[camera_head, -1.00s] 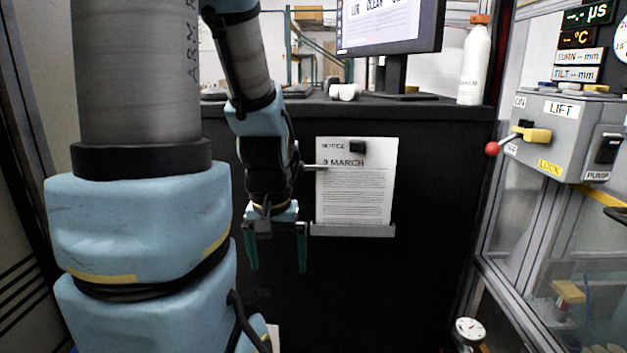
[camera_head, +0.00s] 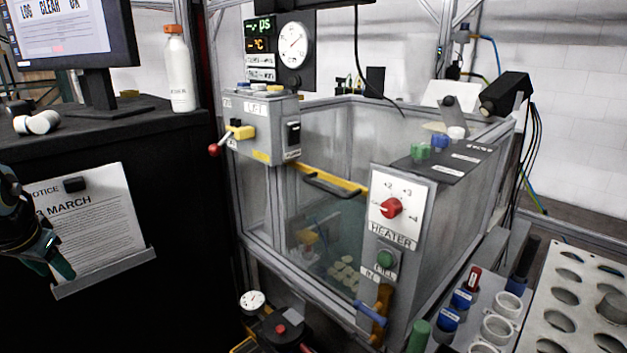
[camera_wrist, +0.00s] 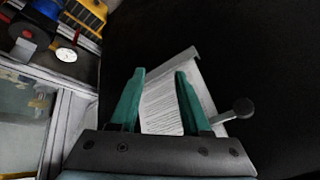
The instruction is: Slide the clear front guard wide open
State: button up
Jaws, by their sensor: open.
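The clear front guard (camera_head: 322,240) is a see-through panel in the front of the metal-framed enclosure. A yellow bar (camera_head: 357,187) runs along its top edge, with a dark bar handle (camera_head: 334,187) on it. The guard spans the gap between the LIFT box post and the HEATER panel. Pale round pieces show dimly behind it. My gripper (camera_head: 48,262) is at the far left, by the notice sheet, well away from the guard. In the wrist view my gripper (camera_wrist: 159,75) has its two teal fingers apart with nothing held between them.
The LIFT box (camera_head: 262,128) with its red-knobbed lever stands left of the guard. The HEATER panel (camera_head: 395,208) with a red knob stands right. A blue-ended handle (camera_head: 371,314) and a dial gauge (camera_head: 252,301) sit low in front. The black cabinet (camera_head: 170,215) fills the left.

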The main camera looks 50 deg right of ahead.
jog(key=w+d+r+m+t+h+p, duration=0.1)
jog(key=w+d+r+m+t+h, duration=0.15)
jog(key=d+m, duration=0.7)
jog(key=m+g+h+p, duration=0.4)
jog(key=m+g+h, duration=0.65)
jog(key=m, duration=0.75)
send_near(317, 186)
jog(key=s+t+h, duration=0.1)
jog(key=shift+t, duration=0.3)
jog(key=p+x, duration=0.4)
jog(key=x, duration=0.5)
jog(key=shift+s+d+f, duration=0.15)
jog(key=shift+d+f, duration=0.05)
jog(key=shift+f, duration=0.05)
jog(key=shift+d+f, duration=0.25)
jog(key=shift+d, duration=0.25)
grip_shut()
